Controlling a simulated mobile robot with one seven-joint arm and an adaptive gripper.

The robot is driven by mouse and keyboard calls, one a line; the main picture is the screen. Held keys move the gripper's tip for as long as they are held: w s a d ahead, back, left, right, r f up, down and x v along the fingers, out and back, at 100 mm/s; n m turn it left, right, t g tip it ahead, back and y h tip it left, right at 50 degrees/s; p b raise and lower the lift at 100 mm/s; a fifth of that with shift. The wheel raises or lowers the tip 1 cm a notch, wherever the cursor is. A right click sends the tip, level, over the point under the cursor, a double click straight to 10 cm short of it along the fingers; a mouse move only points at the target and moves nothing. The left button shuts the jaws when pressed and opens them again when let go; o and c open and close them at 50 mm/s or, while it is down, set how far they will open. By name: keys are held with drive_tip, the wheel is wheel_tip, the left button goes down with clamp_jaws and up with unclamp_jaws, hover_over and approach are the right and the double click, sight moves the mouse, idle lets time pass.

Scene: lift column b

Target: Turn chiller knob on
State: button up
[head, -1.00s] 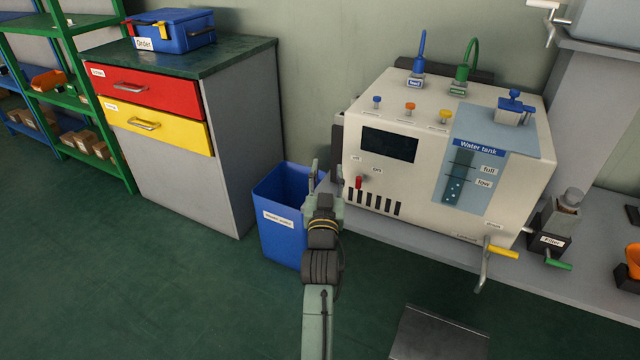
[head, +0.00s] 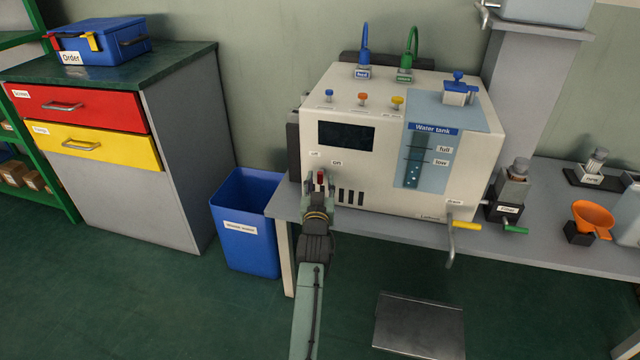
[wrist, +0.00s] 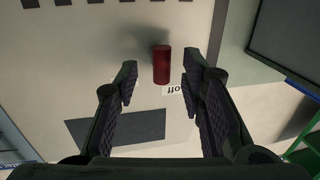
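The chiller (head: 385,190) is a cream box with a dark display, standing on a grey bench. Its red knob (head: 321,176) is at the lower left of the front panel, below the labels "off" (head: 314,154) and "on" (head: 337,162). In the wrist view, the red knob (wrist: 162,65) stands lengthwise with one end beside the "off" label (wrist: 174,90). My gripper (head: 319,181) is at the panel in front of the knob. The wrist view shows my gripper (wrist: 161,76) open, one finger on each side of the knob, with visible gaps. The "on" label is not visible there.
A blue bin (head: 246,222) stands left of the bench. A yellow-handled drain lever (head: 460,226) sticks out at the chiller's lower right. A drawer cabinet (head: 180,170) stands farther left.

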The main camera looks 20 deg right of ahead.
drive_tip(key=shift+x, duration=0.8)
drive_tip(key=shift+c, duration=0.2)
clamp_jaws()
